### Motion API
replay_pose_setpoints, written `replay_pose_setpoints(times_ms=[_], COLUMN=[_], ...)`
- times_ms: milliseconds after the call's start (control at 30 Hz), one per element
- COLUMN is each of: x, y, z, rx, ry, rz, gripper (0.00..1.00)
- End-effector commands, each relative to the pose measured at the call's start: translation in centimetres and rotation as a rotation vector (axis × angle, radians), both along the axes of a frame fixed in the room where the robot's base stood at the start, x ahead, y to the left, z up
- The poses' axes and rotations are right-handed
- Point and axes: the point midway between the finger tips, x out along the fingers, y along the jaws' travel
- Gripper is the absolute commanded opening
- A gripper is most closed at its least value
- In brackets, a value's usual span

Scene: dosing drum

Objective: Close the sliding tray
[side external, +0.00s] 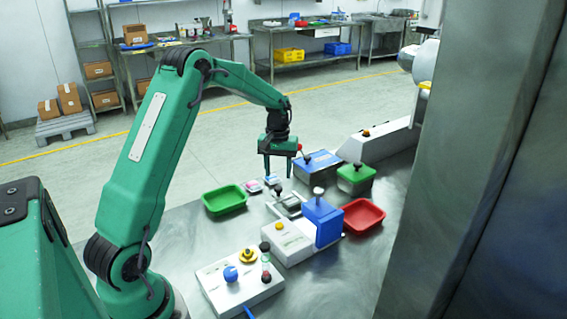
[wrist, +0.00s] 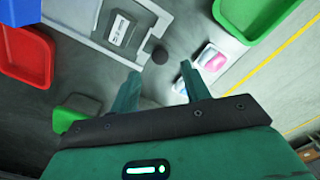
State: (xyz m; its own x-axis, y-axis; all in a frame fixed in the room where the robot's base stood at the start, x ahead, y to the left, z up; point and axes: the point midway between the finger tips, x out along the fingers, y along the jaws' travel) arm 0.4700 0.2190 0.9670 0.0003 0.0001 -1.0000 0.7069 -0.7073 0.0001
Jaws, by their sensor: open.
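The sliding tray (side external: 287,206) looks like a low grey metal piece with a dark knob (side external: 278,190), sticking out from the blue and white dosing unit (side external: 322,222). My gripper (side external: 279,176) points down above the table, behind the knob in the side view. Its two fingers (wrist: 161,72) are spread apart with nothing between them. I cannot tell the exact height above the knob.
A green bin (side external: 225,211) stands left of the tray and a red bin (side external: 362,230) right of the unit. Small pink and white packs (wrist: 210,58) lie close to my fingers. A blue-topped box (side external: 318,163), a green box (side external: 355,187) and a white control panel (side external: 240,290) stand around.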

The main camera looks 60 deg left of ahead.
Motion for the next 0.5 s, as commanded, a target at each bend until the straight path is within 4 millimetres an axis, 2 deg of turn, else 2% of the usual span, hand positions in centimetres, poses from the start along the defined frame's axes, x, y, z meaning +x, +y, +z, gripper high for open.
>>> replay_pose_setpoints(times_ms=[300,500], x=[0.0,0.0], y=[0.0,0.0], z=[-3.9,-5.2], rx=[-0.001,-0.001], ry=[0.002,0.001], rz=[0.000,0.000], gripper=[0.47,0.47])
